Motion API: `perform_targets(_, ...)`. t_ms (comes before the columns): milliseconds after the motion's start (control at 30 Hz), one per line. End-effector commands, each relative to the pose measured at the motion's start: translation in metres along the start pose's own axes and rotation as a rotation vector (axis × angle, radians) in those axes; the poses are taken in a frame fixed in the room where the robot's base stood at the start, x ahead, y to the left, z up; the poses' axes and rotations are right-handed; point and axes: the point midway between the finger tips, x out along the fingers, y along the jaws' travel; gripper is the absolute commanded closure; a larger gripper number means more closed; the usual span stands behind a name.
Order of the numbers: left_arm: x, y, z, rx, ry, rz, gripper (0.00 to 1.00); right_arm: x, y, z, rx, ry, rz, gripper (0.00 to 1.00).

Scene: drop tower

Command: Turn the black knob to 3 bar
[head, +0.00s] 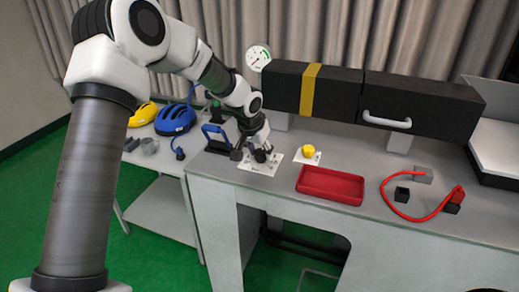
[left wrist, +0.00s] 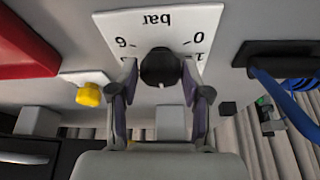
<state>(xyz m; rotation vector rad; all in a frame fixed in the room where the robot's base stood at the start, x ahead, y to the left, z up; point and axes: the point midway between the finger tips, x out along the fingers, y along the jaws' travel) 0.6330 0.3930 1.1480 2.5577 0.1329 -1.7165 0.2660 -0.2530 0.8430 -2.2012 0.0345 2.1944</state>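The black knob (left wrist: 161,66) sits on a white dial plate (left wrist: 172,20) printed with "bar" and numbers, of which 6 and 0 show clearly. A small light mark shows on the knob's lower edge in the left wrist view. My left gripper (left wrist: 159,72) is open, its fingers on either side of the knob. The right finger looks very close to it; I cannot tell whether it touches. In the head view my left gripper (head: 252,150) hides most of the knob above the plate (head: 262,168). A round gauge (head: 258,57) stands behind; its reading is too small to tell.
A yellow button (head: 308,150) on a white plate and a red tray (head: 331,184) lie to the right. A red hose (head: 420,218) lies farther right. A blue-framed object (head: 215,136) stands close left of the gripper. Black drop-tower beams (head: 415,103) are behind.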

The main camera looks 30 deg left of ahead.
Motion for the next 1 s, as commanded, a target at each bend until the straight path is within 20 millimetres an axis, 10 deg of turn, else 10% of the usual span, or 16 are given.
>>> perform_targets(433,-0.010,0.000,-0.003,0.000,0.008,0.000,0.30,0.000,0.000,0.000,0.000,0.000,0.000,0.60)
perform_targets(1000,-0.117,0.000,-0.003,0.000,0.001,0.000,0.30,0.000,0.000,0.000,0.000,0.000,0.000,0.60)
